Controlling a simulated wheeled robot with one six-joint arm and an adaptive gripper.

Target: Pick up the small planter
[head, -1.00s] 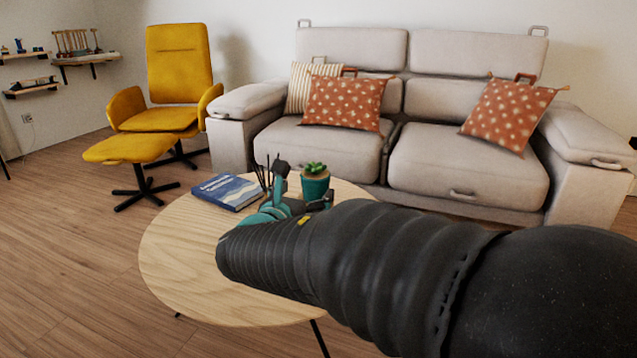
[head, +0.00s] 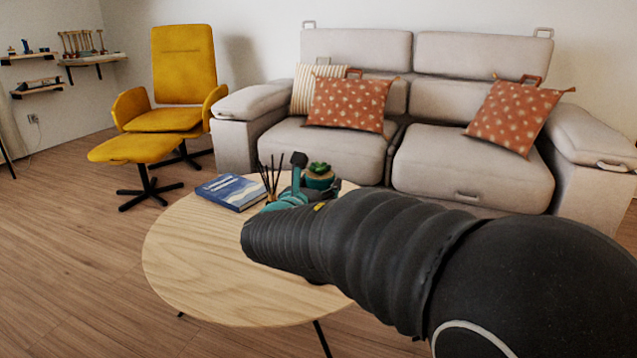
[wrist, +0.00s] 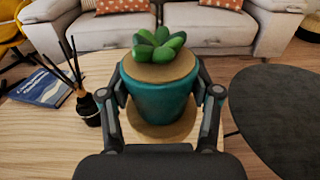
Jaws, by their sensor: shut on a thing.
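The small planter is a teal pot with a green succulent. In the head view the planter (head: 318,178) shows above the round wooden table, partly hidden by my gripper (head: 305,183). In the wrist view the planter (wrist: 158,92) is upright between the two fingers of my gripper (wrist: 160,108). The fingers are shut on its left and right sides. A round brown patch shows on the table below the pot; I cannot tell whether the pot is clear of the table.
A dark reed diffuser (wrist: 88,106) stands close to the left of my gripper. A blue book (head: 230,191) lies farther left on the table (head: 190,270). A dark round surface (wrist: 285,110) is at the right. A beige sofa (head: 470,175) stands behind.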

